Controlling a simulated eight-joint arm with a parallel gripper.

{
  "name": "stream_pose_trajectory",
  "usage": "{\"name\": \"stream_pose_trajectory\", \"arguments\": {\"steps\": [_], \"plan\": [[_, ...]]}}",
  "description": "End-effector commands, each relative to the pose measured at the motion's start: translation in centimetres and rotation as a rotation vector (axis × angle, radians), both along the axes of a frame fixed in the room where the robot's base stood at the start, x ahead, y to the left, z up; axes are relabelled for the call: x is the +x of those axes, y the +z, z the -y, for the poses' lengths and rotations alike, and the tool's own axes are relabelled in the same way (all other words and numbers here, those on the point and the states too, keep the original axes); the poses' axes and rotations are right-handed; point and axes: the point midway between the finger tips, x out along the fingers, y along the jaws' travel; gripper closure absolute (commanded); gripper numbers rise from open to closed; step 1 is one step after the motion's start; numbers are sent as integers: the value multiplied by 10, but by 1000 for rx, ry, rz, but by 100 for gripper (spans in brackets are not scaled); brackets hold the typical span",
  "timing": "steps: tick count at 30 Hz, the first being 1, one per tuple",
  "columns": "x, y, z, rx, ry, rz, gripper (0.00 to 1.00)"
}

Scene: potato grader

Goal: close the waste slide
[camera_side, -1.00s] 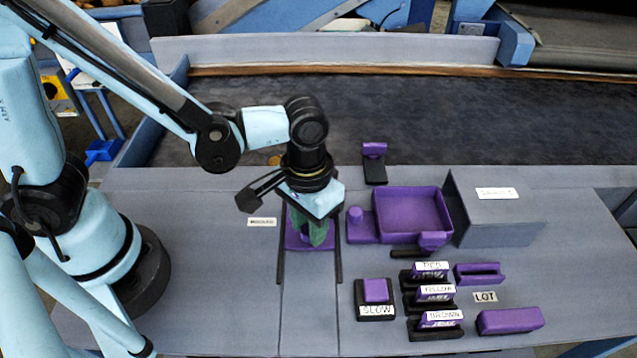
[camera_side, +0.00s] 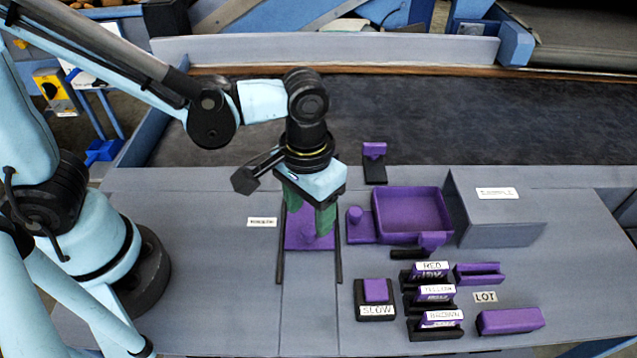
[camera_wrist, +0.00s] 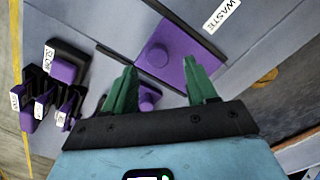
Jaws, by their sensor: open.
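The waste slide is a purple plate (camera_side: 297,241) between two black rails, beside the WASTE label (camera_side: 262,222). In the wrist view the plate (camera_wrist: 178,42) shows whole, with a round purple knob (camera_wrist: 158,56) standing on it. My gripper (camera_side: 309,222) is above the plate with its green fingers spread and nothing held between them. In the wrist view my gripper (camera_wrist: 160,66) has its fingertips on either side of the knob's line, apart from it. In the side view the fingers hide the knob and part of the plate.
Right of the slide are a purple tray (camera_side: 413,190) with a peg block, the SLOW button (camera_side: 375,292), several labelled colour blocks, a purple block (camera_side: 510,320) and a grey box (camera_side: 497,218). The dark belt (camera_side: 450,120) runs behind. The panel left of the slide is clear.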

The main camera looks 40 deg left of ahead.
Motion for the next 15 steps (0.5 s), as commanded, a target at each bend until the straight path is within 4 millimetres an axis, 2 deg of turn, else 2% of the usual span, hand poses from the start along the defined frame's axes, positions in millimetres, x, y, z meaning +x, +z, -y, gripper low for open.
{"name": "stream_pose_trajectory", "arguments": {"steps": [15], "plan": [[0, 71, 0, 0, 1, 1, 43]]}}
